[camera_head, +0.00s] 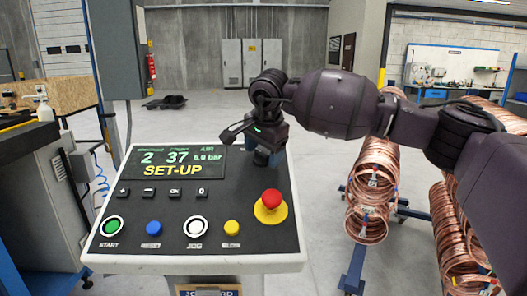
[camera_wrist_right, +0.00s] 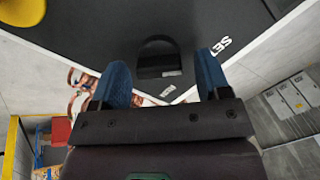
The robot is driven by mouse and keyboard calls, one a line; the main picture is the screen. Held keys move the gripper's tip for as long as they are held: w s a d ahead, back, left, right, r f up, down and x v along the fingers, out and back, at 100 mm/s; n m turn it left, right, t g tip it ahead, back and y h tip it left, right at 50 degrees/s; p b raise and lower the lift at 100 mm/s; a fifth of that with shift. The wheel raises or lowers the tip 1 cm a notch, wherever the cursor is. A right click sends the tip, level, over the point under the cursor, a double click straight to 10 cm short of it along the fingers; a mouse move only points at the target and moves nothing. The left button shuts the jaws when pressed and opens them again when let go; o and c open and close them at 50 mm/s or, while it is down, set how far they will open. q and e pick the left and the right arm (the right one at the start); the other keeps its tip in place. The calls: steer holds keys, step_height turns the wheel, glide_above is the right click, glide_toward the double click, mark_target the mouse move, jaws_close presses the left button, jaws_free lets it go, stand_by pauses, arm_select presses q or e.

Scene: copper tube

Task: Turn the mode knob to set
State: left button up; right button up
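The control panel (camera_head: 180,190) stands in front of me, and its screen (camera_head: 175,160) reads "SET-UP" in yellow. The black mode knob (camera_wrist_right: 158,56) shows in the right wrist view, with a small white label below it. My right gripper (camera_wrist_right: 162,80) is open there, with one blue finger to either side of the knob and a gap on both sides. In the head view my right gripper (camera_head: 264,155) is over the panel's top right corner and hides the knob. My left gripper is not in view.
A red emergency stop button (camera_head: 271,199) on a yellow base sits just below my gripper. Start (camera_head: 114,225), blue (camera_head: 153,228), jog (camera_head: 195,227) and yellow (camera_head: 232,228) buttons line the front. Copper coils (camera_head: 370,190) stand to the right under my arm.

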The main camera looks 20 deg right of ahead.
steer(key=shift+s+r, duration=0.15)
steer(key=shift+r, duration=0.4)
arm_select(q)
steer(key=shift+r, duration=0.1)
arm_select(e)
steer(key=v, duration=0.9)
steer(key=shift+r, duration=0.3)
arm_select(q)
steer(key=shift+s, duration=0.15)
arm_select(e)
steer(key=shift+s, duration=0.15)
